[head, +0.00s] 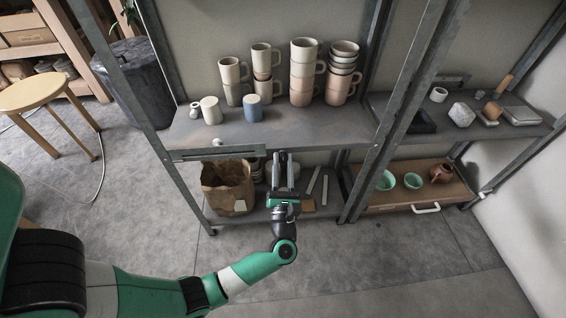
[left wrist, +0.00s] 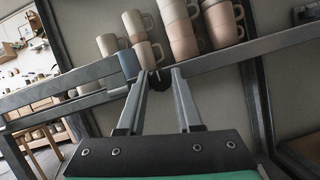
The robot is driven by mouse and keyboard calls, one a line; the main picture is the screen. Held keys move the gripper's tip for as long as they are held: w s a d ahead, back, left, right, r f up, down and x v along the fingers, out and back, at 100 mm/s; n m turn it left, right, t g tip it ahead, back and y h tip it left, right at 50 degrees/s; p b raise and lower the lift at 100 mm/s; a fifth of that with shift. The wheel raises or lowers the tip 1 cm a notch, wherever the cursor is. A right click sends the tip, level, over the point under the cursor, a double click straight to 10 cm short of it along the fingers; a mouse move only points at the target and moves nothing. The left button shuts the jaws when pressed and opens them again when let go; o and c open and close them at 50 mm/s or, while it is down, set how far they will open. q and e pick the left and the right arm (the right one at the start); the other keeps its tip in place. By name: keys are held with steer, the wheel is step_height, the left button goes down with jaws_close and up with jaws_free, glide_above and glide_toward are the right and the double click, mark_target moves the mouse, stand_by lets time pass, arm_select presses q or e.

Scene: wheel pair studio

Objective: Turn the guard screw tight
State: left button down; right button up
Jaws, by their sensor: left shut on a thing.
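My left gripper (head: 283,155) reaches up to the front edge of the cup shelf (head: 310,125). In the left wrist view its two fingers (left wrist: 162,72) close around a small dark piece (left wrist: 160,80) at the shelf's edge, which looks like the guard screw. The fingers hide most of it, so its thread and seating cannot be seen. A grey metal guard rail (head: 218,154) runs along the shelf front to the left of the gripper. My right gripper is not in view.
Stacked mugs (head: 303,72) and a blue cup (head: 252,107) stand on the shelf above the gripper. A paper bag (head: 228,186) sits on the lower shelf to the left. A metal upright (head: 385,130) stands to the right. The floor in front is clear.

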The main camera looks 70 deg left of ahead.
arm_select(q)
steer(key=shift+s+r+m+t+h+p, duration=0.15)
steer(key=shift+m+t+p, duration=0.1)
steer(key=shift+m+p, duration=0.3)
steer(key=shift+w+r+m+t+h+p, duration=0.15)
steer(key=shift+m+t+p, duration=0.15)
steer(key=shift+m, duration=0.35)
steer(key=m+h+p, duration=0.1)
steer(key=m+p, duration=0.2)
steer(key=m+t+h+p, duration=0.1)
steer(key=m+p, duration=0.2)
steer(key=m+t+h+p, duration=0.1)
steer(key=m+p, duration=0.2)
steer(key=m, duration=0.1)
steer(key=shift+s+r+h, duration=0.15)
steer(key=shift+r+h, duration=0.05)
steer(key=shift+h, duration=0.2)
steer(key=m+h+p, duration=0.1)
steer(key=m+p, duration=0.3)
steer(key=p, duration=0.2)
steer(key=m+g+h+p, duration=0.1)
steer(key=m+h+p, duration=0.1)
steer(key=m+p, duration=0.2)
steer(key=shift+m+p, duration=0.3)
steer(key=shift+p, duration=0.8)
steer(key=shift+f+m+g+p, duration=0.1)
steer(key=shift+m+g+p, duration=0.35)
steer(key=shift+m+p, duration=0.45)
steer(key=shift+f, duration=0.1)
